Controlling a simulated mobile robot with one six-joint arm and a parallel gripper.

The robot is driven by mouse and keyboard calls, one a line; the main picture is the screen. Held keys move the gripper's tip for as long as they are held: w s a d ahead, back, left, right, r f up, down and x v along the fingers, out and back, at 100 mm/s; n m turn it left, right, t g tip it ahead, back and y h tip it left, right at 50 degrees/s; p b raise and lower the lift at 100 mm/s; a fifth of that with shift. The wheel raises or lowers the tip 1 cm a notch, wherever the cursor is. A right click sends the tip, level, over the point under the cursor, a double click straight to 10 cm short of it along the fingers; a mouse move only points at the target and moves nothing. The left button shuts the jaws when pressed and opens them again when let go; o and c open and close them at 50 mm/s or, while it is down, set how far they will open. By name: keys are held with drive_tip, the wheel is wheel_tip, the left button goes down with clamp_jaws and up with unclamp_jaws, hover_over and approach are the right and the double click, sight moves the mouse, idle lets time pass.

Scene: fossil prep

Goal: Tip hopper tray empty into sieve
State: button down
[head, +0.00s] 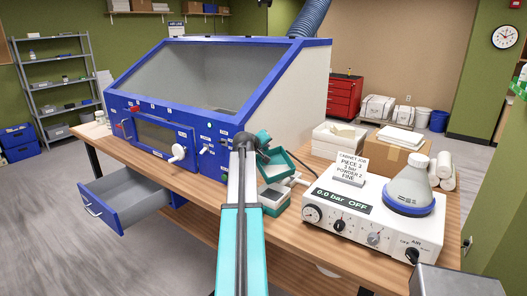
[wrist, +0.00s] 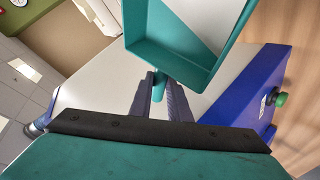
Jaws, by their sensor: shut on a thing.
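My gripper (wrist: 160,90) is shut on the handle of a teal tray (wrist: 160,45), seen close in the wrist view. In the head view the tray (head: 284,160) is tilted, in the air beside the cabinet's right front corner. A pale grey area shows inside the tray in the wrist view; I cannot tell if it is powder. Below the tray, a small grey box with a teal rim (head: 275,204) stands on the bench; it may be the sieve. My arm hides part of the area around it. My fingertips are hard to see in the head view.
The blue-framed cabinet (head: 318,45) stands just behind and left. A white control unit (head: 345,222) with a sign and a conical flask-like container (head: 410,188) stands to the right. A drawer (head: 125,200) hangs open at left. The bench front (head: 300,240) is bare.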

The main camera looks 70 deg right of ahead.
drive_tip(key=shift+s+a+r+m+t+h+b, duration=0.3)
drive_tip(key=shift+a+r+h+b, duration=0.45)
drive_tip(key=shift+b, duration=1.85)
drive_tip(key=shift+s+a+r+h+b, duration=0.35)
drive_tip(key=shift+a+r+h+b, duration=0.55)
drive_tip(key=shift+b, duration=2.2)
drive_tip(key=shift+s+a+r+m+t+h+b, duration=0.25)
drive_tip(key=shift+a+h+b, duration=0.3)
drive_tip(key=shift+b, duration=1.8)
drive_tip(key=shift+s+a+r+m+t+h+b, duration=0.25)
drive_tip(key=shift+h+b, duration=0.35)
drive_tip(key=shift+b, duration=1.75)
drive_tip(key=shift+s+a+m+h+b, duration=0.3)
drive_tip(key=shift+a+h+b, duration=0.25)
drive_tip(key=shift+b, duration=2.05)
drive_tip(key=shift+s+a+m+h+b, duration=0.25)
drive_tip(key=shift+a+h+b, duration=0.25)
drive_tip(key=shift+b, duration=2.1)
